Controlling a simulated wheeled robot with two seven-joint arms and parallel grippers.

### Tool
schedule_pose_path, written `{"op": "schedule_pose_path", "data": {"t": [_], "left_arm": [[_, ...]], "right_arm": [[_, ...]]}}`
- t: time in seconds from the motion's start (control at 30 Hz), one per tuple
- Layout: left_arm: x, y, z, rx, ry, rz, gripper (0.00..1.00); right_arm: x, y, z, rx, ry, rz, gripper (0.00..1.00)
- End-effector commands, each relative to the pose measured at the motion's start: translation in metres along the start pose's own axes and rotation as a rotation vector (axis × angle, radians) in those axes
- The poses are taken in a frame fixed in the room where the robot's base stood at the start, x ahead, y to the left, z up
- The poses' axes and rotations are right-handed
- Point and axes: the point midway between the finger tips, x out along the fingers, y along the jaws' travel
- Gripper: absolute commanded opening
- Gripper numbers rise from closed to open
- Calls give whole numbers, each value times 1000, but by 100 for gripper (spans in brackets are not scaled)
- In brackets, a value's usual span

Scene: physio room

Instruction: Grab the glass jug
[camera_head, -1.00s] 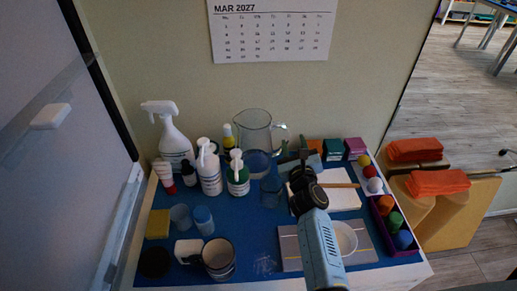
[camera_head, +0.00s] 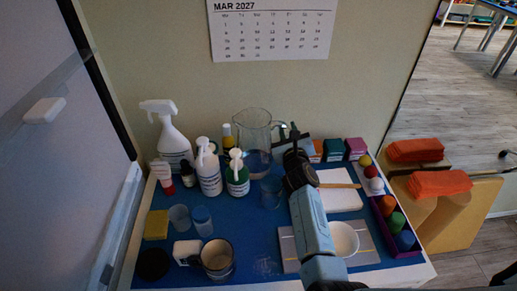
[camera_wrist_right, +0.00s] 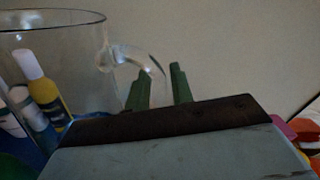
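The clear glass jug (camera_head: 253,132) stands upright at the back of the blue-topped table, near the wall. Its body also shows at the left of the right wrist view (camera_wrist_right: 75,65), with its handle (camera_wrist_right: 135,58) curving right. My right gripper (camera_head: 288,132) is at the jug's right side by the handle. In the wrist view its two fingers (camera_wrist_right: 160,88) stand apart, with the left finger overlapping the lower handle. I cannot tell whether the handle lies between them. My left gripper is not in view.
A spray bottle (camera_head: 172,140) and pump bottles (camera_head: 208,170) stand left of the jug. A clear tumbler (camera_head: 271,191) stands in front of it. Small boxes (camera_head: 334,149) are to the right. A white bowl (camera_head: 344,239) and mug (camera_head: 217,259) stand near the front.

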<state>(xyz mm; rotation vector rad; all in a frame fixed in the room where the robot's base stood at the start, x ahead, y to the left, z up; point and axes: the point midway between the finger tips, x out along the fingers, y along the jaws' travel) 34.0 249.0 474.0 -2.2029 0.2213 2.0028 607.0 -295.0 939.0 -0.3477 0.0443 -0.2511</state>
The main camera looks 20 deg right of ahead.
Motion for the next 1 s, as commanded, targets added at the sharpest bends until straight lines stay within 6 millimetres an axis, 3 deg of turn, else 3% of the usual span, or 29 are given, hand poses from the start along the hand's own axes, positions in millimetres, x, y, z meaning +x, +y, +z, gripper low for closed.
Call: {"op": "schedule_pose_path", "data": {"t": [0.03,0.17,1.0], "left_arm": [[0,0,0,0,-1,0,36],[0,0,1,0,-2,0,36],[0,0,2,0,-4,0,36]], "right_arm": [[0,0,0,0,0,0,16],[0,0,0,-1,0,0,0],[0,0,-1,-5,1,0,0]]}}
